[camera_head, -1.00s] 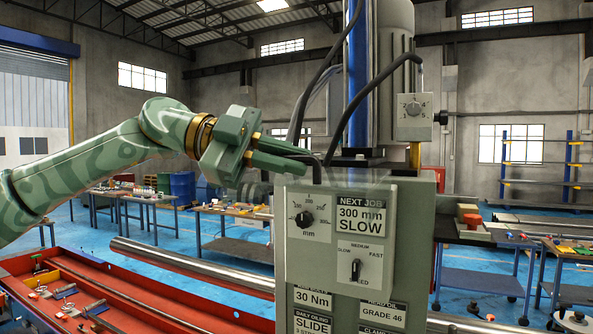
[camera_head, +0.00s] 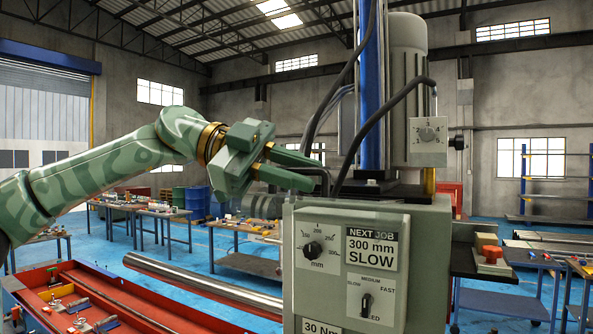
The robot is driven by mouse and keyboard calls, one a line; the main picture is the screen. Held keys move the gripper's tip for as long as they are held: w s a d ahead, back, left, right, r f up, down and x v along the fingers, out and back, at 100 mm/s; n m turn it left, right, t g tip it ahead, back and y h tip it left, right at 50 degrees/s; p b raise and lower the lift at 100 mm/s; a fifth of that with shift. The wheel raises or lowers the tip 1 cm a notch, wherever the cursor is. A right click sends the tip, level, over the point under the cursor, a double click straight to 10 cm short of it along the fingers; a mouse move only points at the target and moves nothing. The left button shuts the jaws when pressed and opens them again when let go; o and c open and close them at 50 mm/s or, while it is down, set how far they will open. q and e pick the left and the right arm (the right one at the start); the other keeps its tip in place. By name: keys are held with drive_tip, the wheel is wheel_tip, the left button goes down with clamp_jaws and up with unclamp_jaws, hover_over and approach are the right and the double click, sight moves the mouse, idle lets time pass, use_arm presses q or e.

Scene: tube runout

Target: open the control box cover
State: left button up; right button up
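The grey control box (camera_head: 427,285) stands right of centre on the machine. Its front panel (camera_head: 335,282) carries a black dial knob (camera_head: 313,250), a NEXT JOB label reading 300 mm SLOW, and a small lever switch (camera_head: 366,303) marked SLOW, MEDIUM and FAST. The panel face is exposed; I cannot clearly make out a separate cover over it. My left gripper (camera_head: 316,175) comes in from the left, just above the box's top left corner. Its two green fingers are parted, and I see nothing held between them. Whether they touch the box is unclear. My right gripper is out of view.
A blue column (camera_head: 370,110), a grey motor (camera_head: 408,60) and black cables (camera_head: 385,115) rise behind the box. A second dial box (camera_head: 428,141) is above right. A long steel tube (camera_head: 200,283) and a red tray (camera_head: 130,300) lie at lower left.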

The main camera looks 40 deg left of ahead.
use_arm(q)
drive_tip(key=shift+w, duration=0.1)
drive_tip(key=shift+s+a+r, duration=0.1)
drive_tip(key=shift+s+a, duration=0.1)
drive_tip(key=shift+a, duration=0.1)
drive_tip(key=b+v, duration=0.2)
drive_tip(key=v, duration=1.3)
drive_tip(key=shift+a, duration=0.35)
drive_tip(key=shift+s, duration=0.15)
